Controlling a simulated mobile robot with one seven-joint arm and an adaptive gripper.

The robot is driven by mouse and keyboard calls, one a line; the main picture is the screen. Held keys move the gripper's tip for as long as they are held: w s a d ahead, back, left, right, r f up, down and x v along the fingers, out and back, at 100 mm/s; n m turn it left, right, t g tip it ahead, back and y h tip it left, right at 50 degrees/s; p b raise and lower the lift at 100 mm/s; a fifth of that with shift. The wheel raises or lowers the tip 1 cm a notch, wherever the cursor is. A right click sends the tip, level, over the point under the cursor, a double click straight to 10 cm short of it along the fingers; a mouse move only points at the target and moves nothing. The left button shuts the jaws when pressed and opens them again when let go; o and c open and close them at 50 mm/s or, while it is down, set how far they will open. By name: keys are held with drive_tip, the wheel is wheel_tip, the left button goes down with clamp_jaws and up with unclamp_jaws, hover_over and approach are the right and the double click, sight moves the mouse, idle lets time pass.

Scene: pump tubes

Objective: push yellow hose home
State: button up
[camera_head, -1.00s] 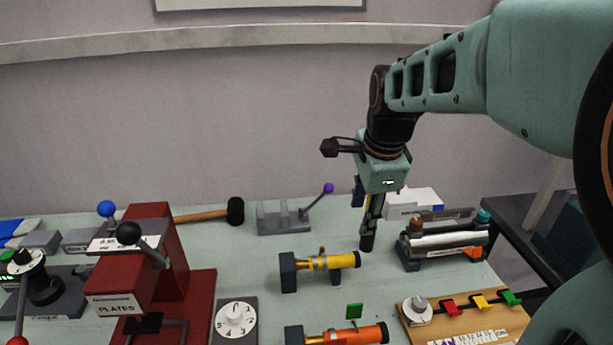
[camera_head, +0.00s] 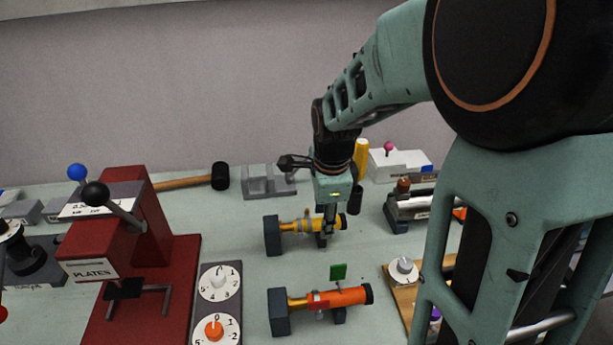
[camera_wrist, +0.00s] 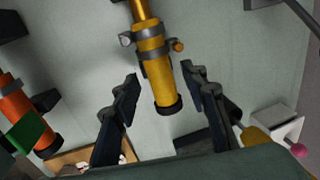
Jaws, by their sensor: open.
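The yellow hose (camera_head: 332,222) lies level on a brass tube (camera_head: 292,226) that comes out of a dark block (camera_head: 272,236). A stretch of bare brass shows between block and hose. In the wrist view the yellow hose (camera_wrist: 160,80) has a grey clamp (camera_wrist: 146,33) near its brass end and a black ring on its free end. My gripper (camera_head: 327,232) points down over the hose near its free end. In the wrist view my gripper (camera_wrist: 160,76) is open, one finger on each side of the hose, with gaps showing between fingers and hose.
An orange hose (camera_head: 345,297) on a similar tube lies in front, with a green flag (camera_head: 338,271). The red platen press (camera_head: 145,265) and dial panel (camera_head: 219,305) stand left. A metal cylinder on a stand (camera_head: 408,205) and a yellow-handled tool (camera_head: 361,155) stand right and behind.

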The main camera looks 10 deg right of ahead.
drive_tip(key=shift+w+f, duration=0.1)
drive_tip(key=shift+f, duration=0.5)
clamp_jaws()
